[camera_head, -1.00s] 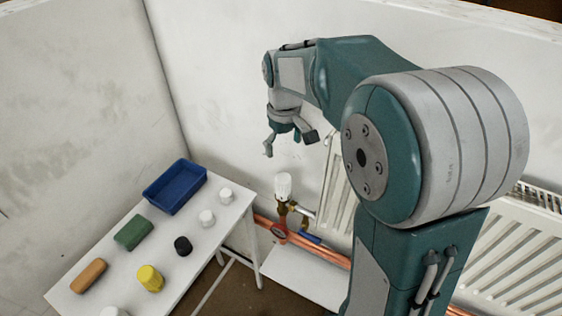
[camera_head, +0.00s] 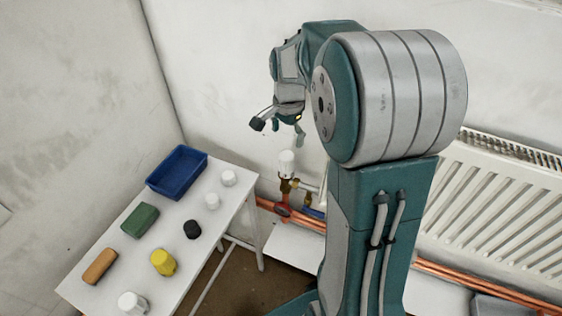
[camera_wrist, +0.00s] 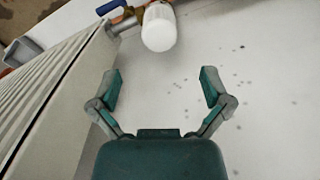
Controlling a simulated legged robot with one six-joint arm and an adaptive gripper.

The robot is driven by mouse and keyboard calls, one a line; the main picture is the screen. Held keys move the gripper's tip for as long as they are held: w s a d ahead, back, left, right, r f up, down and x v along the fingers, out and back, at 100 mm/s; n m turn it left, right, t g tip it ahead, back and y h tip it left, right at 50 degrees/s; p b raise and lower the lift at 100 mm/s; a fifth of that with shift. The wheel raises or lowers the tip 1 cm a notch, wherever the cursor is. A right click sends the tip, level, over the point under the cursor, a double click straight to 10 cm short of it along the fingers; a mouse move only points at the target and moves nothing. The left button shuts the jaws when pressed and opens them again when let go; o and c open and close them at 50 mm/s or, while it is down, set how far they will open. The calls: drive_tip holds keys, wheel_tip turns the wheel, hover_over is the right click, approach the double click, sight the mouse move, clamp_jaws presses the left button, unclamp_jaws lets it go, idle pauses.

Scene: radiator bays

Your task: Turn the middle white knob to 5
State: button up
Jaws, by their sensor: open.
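A white knob (camera_head: 287,162) stands upright on a brass valve (camera_head: 286,185) beside the radiator. In the wrist view the white knob (camera_wrist: 160,27) is at the top centre, ahead of the fingertips and apart from them. My gripper (camera_head: 279,131) is open and empty, a little above the knob in the head view. Its two spread fingers show in the wrist view (camera_wrist: 161,88), with bare wall between them. No number or mark is readable on the knob. Only this one valve knob is in view, so I cannot tell whether it is the middle one.
A white radiator (camera_head: 495,200) is at the right, with copper pipes (camera_head: 440,268) below. A white table (camera_head: 215,240) at the left holds a blue tray (camera_head: 178,172), a green block (camera_head: 140,220), an orange block (camera_head: 100,265), a yellow knob (camera_head: 163,262), a black knob (camera_head: 192,229) and white knobs (camera_head: 132,302).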

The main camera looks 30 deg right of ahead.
sight(286, 154)
wheel_tip(286, 154, down, 10)
drive_tip(key=shift+a+r, duration=0.15)
drive_tip(key=shift+c, duration=0.3)
drive_tip(key=c, duration=1.1)
